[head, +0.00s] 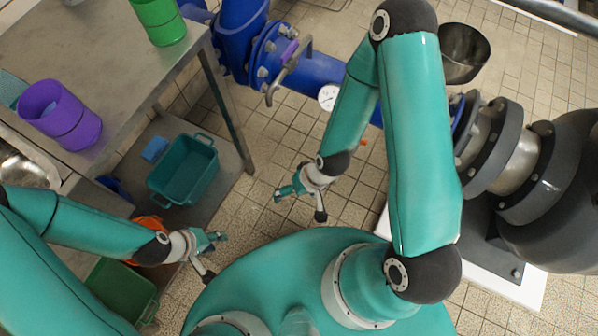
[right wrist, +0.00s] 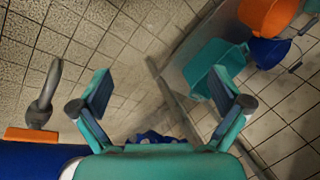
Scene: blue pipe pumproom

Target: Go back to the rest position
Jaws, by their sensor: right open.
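My left gripper (head: 214,256) is at the lower left of the head view, beside the work table. Its two fingers are spread apart with nothing visible between them. My right gripper (head: 301,203) hangs over the tiled floor in the middle of the head view, in front of the blue pipe.
A metal table (head: 108,35) at the left bears a purple cup (head: 60,114) and a green cup (head: 160,20). A teal crate (head: 185,178) lies on its lower shelf. A blue pipe (head: 310,72) with a gauge (head: 328,97) runs behind; a dark pump (head: 560,190) stands right.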

